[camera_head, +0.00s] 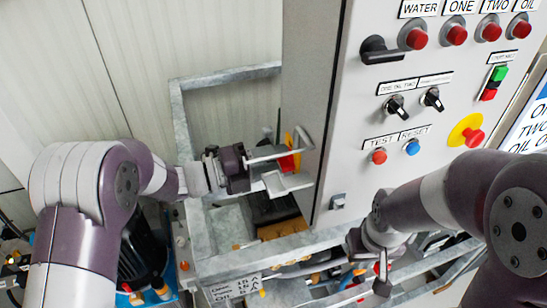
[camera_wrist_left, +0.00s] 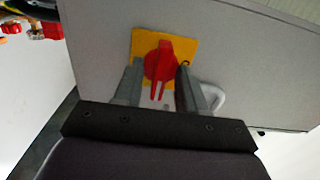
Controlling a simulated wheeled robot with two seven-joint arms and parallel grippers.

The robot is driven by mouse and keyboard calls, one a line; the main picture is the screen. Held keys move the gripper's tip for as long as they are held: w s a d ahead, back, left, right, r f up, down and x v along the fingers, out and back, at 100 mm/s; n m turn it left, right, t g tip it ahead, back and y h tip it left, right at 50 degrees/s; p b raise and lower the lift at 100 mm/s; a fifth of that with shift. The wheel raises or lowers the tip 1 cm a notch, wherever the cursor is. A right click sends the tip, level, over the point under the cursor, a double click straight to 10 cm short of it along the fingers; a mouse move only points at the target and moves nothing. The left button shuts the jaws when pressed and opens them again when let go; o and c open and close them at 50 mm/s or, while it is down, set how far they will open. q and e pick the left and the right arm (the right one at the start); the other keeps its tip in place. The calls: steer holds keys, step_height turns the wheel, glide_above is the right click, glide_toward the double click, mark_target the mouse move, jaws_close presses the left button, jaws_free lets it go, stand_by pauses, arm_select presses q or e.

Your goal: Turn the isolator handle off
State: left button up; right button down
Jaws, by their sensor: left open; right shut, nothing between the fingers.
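The isolator handle (camera_wrist_left: 158,62) is red and sits on a yellow square plate (camera_wrist_left: 141,41) on the grey cabinet's side. In the left wrist view its grip points down toward my left gripper (camera_wrist_left: 157,88). The two fingers are open, one on each side of the handle; whether they touch it I cannot tell. In the head view my left gripper (camera_head: 301,164) is at the cabinet's left side, with the red handle (camera_head: 287,162) partly hidden between the fingers. My right gripper (camera_head: 369,281) is shut and empty, low in front of the cabinet.
The cabinet front (camera_head: 352,120) carries a black door handle (camera_head: 380,52), red lamps or buttons, black selector switches and a red emergency stop (camera_head: 473,137) on yellow. A grey metal frame (camera_head: 178,125) with pump parts stands below and behind. A white wall is at the left.

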arm_select(q)
steer(key=shift+d, duration=0.1)
steer(key=shift+c, duration=0.3)
jaws_close()
